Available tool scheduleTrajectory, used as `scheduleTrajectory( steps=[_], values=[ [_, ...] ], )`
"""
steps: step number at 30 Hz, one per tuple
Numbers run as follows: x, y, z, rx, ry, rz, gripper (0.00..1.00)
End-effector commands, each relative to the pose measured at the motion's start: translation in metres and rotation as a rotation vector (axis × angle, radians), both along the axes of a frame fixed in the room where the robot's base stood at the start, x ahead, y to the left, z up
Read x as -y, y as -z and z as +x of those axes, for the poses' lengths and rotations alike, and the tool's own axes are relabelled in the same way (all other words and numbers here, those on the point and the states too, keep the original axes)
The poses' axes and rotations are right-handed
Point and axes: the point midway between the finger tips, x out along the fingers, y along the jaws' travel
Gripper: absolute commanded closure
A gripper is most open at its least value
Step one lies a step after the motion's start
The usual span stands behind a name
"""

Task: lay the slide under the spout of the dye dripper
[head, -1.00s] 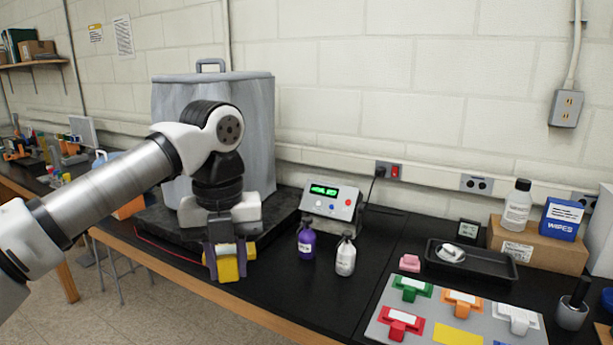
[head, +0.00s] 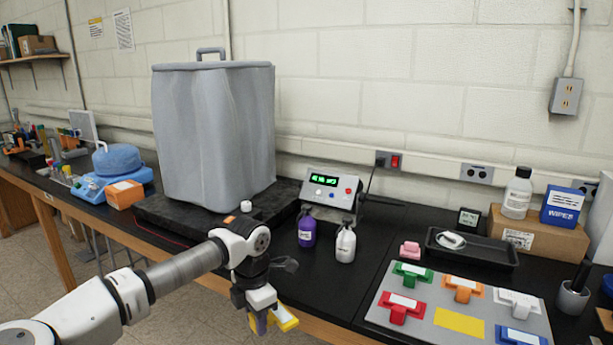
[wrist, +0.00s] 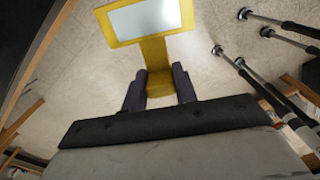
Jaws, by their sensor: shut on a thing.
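The yellow slide (head: 288,318) is in my gripper (head: 268,322), at the bottom of the head view, in front of the bench edge. In the wrist view, the purple fingers (wrist: 158,90) are shut on the narrow yellow stem. The slide's wide yellow end with a pale rectangular pane (wrist: 147,18) points away from my gripper, over the floor. No part is clearly recognisable as the dye dripper's spout. A grey control box (head: 331,190) with a green display stands on the bench, with a dark arm-like part at its right.
A purple bottle (head: 306,230) and a white bottle (head: 345,243) stand before the box. A grey board (head: 385,312) holds several coloured slides beside a bare yellow patch. A tall grey covered object (head: 213,135) stands on a black slab. A blue device (head: 120,162) is farther left.

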Motion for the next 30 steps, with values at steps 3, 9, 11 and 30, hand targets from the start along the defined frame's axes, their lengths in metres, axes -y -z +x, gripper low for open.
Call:
scheduleTrajectory(
  steps=[3, 9, 11, 30],
  values=[
    [0.011, 0.062, 0.007, -0.005, 0.24, -0.004, 0.94],
    [0.03, 0.157, 0.008, -0.004, 0.672, -0.004, 0.94],
    [0.037, 0.185, 0.006, -0.004, 0.807, -0.004, 0.94],
    [0.104, 0.42, -0.069, 0.0, 2.129, -0.004, 0.94]
  ],
)
